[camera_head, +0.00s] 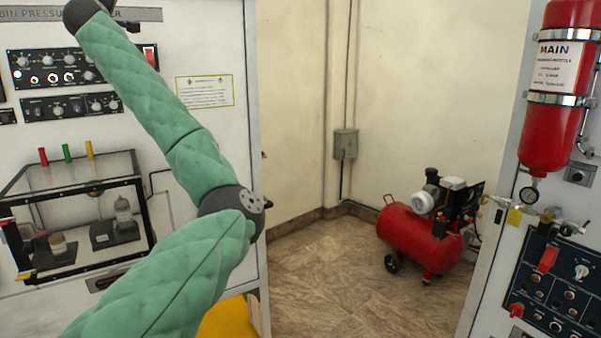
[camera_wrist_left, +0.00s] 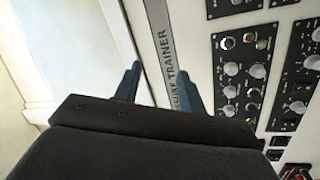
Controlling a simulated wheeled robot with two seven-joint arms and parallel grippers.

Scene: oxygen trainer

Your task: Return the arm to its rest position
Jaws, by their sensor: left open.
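My left arm (camera_head: 185,150) is covered in green padding. In the head view it enters from the bottom left, bends at a dark elbow joint and rises to a dark wrist at the top left edge. The gripper itself is mostly out of that view. In the left wrist view my left gripper (camera_wrist_left: 157,72) shows two blue-grey fingers spread apart with nothing between them. They are in front of the white trainer cabinet (camera_wrist_left: 184,25), near its lettered strip; the distance to it is hard to tell. My right arm and gripper do not show.
Black control panels (camera_head: 55,67) and a clear, black-framed chamber (camera_head: 75,190) are behind the arm at left. A red compressor (camera_head: 410,235) stands on the tiled floor. A red cylinder (camera_head: 555,130) is mounted at right. The middle floor (camera_head: 320,275) is clear.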

